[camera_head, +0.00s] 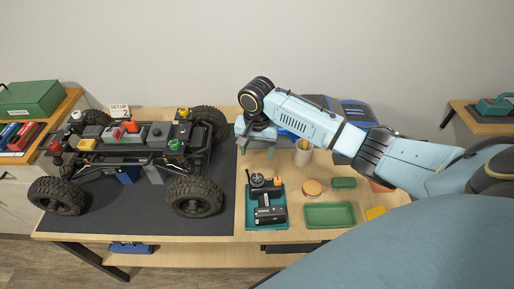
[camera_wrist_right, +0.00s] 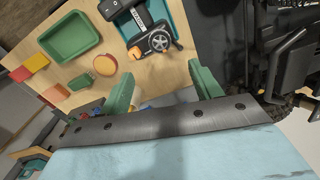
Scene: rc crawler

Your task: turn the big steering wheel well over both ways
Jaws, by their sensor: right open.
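The steering wheel (camera_head: 257,180) is a dark wheel on a black hand controller (camera_head: 270,214) that lies in a teal tray (camera_head: 251,224). In the right wrist view the wheel (camera_wrist_right: 159,41) shows pale spokes, with a small orange part beside it. My right gripper (camera_head: 257,151) is behind the tray in the head view, apart from the wheel. In the right wrist view its two green fingers (camera_wrist_right: 163,88) are spread, with nothing held between them; the wheel lies just beyond the fingertips. My left gripper is not in view.
The crawler (camera_head: 130,150) stands on a dark mat left of the tray. A beige cup (camera_head: 303,153), a round orange-topped piece (camera_head: 313,187), a green tray (camera_head: 330,228) and a small green box (camera_head: 344,183) stand to the right. Bare wood lies between them.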

